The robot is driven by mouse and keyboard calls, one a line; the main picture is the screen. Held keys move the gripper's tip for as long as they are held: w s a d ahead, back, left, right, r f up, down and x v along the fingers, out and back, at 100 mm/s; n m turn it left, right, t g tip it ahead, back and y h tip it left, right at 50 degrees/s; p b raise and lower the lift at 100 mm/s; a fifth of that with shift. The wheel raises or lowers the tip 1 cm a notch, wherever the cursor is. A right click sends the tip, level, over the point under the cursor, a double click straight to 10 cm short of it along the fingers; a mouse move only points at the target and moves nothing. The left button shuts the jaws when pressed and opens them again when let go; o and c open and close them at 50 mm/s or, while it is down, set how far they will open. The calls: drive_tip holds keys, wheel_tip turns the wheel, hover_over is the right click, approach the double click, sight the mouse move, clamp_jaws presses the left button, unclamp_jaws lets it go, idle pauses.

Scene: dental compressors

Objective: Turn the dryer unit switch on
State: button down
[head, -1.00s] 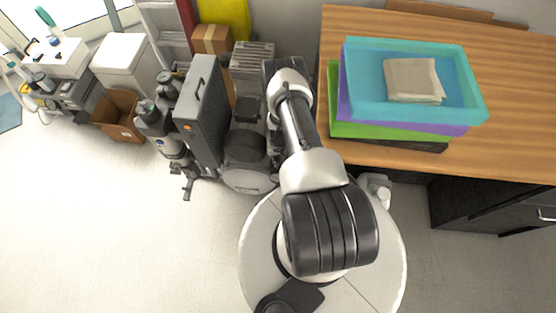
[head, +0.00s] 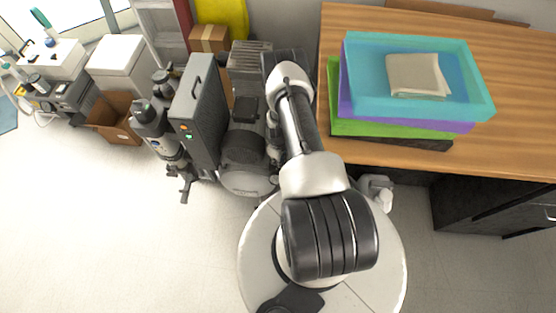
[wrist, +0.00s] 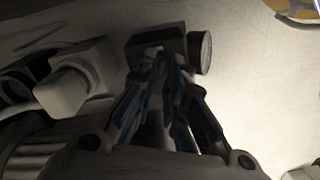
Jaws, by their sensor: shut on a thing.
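In the head view a tall grey upright unit (head: 203,112) with a top handle, which looks like the dryer unit, stands left of my arm. Its narrow front panel has a small orange mark and a small green light (head: 189,136). My gripper is hidden behind my arm in the head view. In the wrist view my gripper (wrist: 172,62) has its fingers close together against a small dark block (wrist: 150,44) with a round pale-faced gauge (wrist: 203,52) beside it. The fingers cover what they hold, and I cannot tell whether it is a switch.
A wooden desk (head: 500,80) with stacked trays (head: 480,100) stands right of my arm. Compressor machinery (head: 243,148) crowds the space around the grey unit. A cardboard box (head: 122,128) and a white cabinet (head: 118,60) stand further left. The floor (head: 90,230) at front left is clear.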

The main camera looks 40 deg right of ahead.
drive_tip(key=shift+w+d+n, duration=0.1)
drive_tip(key=shift+n, duration=2.2)
drive_tip(key=c, duration=1.6)
unclamp_jaws()
drive_tip(key=shift+c, duration=0.2)
wheel_tip(320, 180, up, 12)
drive_tip(key=shift+r, duration=0.1)
